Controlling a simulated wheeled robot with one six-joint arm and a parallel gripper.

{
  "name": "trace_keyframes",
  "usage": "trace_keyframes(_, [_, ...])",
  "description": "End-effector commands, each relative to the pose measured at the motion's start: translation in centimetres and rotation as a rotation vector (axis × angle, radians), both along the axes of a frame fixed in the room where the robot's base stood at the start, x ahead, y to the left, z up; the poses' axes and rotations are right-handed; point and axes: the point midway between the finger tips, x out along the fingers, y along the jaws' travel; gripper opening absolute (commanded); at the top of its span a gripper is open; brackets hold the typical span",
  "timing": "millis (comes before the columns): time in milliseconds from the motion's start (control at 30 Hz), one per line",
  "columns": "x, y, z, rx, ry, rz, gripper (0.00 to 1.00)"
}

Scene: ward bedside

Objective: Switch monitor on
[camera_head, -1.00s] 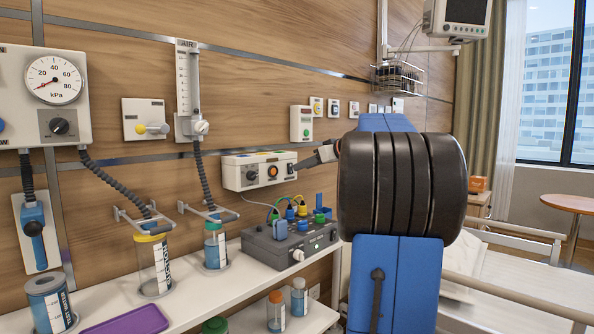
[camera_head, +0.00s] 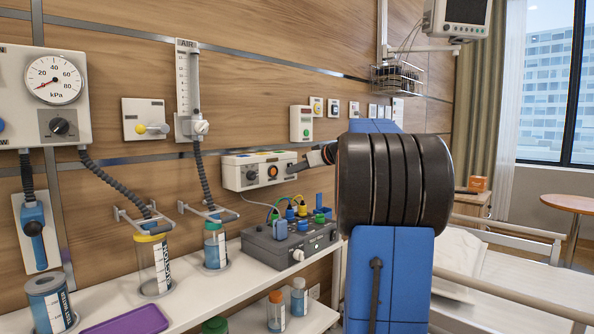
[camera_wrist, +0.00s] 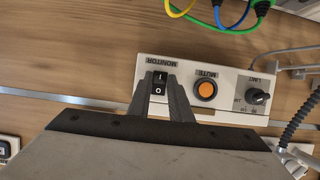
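The white control box (camera_head: 240,175) is on the wall rail, with an orange mute button (camera_head: 272,172). In the wrist view the box (camera_wrist: 222,107) appears upside down, with the black MONITOR rocker switch (camera_wrist: 159,86) marked I and O. My gripper (camera_wrist: 159,80) has its two fingers apart, one on each side of the switch, with nothing held between them. I cannot tell whether the fingertips touch the panel or which half of the rocker is pressed. In the head view my gripper (camera_head: 294,168) reaches the box's right end and hides the switch.
The orange button (camera_wrist: 205,90) and a LIMIT knob (camera_wrist: 257,97) sit beside the switch. Below the box, a grey unit (camera_head: 285,245) with coloured plugs and cables stands on the shelf. A screen (camera_head: 463,12) hangs at the upper right. A bed (camera_head: 510,285) stands at right.

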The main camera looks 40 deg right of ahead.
Motion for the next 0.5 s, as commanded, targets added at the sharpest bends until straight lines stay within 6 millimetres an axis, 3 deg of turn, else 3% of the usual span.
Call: trace_keyframes(500, [0.01,0.17,-0.76,0.023,-0.173,0.005,0.0])
